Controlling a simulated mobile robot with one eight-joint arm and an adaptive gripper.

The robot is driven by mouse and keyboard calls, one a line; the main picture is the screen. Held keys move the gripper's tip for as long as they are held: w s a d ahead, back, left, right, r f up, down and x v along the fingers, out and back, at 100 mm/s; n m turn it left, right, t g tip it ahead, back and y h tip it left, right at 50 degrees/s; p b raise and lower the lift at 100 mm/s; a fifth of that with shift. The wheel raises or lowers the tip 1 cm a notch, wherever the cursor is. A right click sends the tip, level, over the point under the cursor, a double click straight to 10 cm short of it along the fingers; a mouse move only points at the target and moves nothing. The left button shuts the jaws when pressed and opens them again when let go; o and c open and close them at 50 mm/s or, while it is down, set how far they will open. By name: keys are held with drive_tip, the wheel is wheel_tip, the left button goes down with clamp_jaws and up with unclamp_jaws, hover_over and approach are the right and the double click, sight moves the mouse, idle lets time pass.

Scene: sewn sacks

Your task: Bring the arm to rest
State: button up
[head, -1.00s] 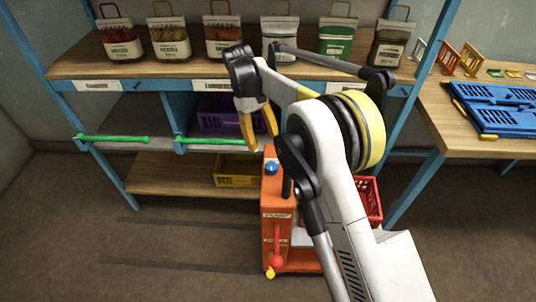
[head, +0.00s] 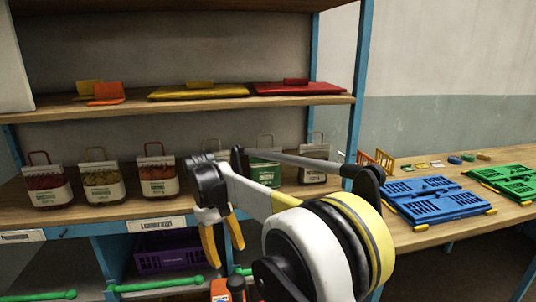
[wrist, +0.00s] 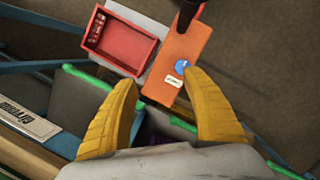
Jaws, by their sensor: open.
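My gripper (head: 222,240) hangs in front of the shelf unit in the head view, its yellow fingers pointing down. The fingers are apart and nothing shows between them. In the wrist view my gripper (wrist: 165,110) is also open and empty, above the floor side of the shelf. An orange machine (wrist: 177,62) with a blue button lies beyond the fingertips there. My arm is raised and folded, with its yellow-ringed elbow at the lower right of the head view.
Several labelled sacks (head: 103,182) stand on the shelf. Flat yellow and red pieces (head: 297,88) lie above. Green bars (head: 155,285) run along the front below. A table at right holds blue (head: 430,200) and green (head: 510,183) folded crates. A red tray (wrist: 122,40) sits beside the orange machine.

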drive_tip(key=s+d+r+m+t+y, duration=0.15)
drive_tip(key=s+d+r, duration=0.3)
drive_tip(key=d, duration=0.45)
drive_tip(key=s+d+r+m+t+y, duration=0.1)
drive_tip(key=s+d+r+m+t, duration=0.15)
drive_tip(key=d+r, duration=0.5)
drive_tip(key=s+d+f+m+t, duration=0.2)
drive_tip(key=s+d+f+m, duration=0.1)
drive_tip(key=s+d, duration=0.4)
drive_tip(key=s+d+f+m+t, duration=0.2)
drive_tip(key=s+d+f+m, duration=0.1)
drive_tip(key=s+d, duration=0.5)
drive_tip(key=shift+s+d+f, duration=0.15)
drive_tip(key=shift+s+f, duration=0.15)
drive_tip(key=shift+s, duration=0.6)
drive_tip(key=shift+t, duration=0.3)
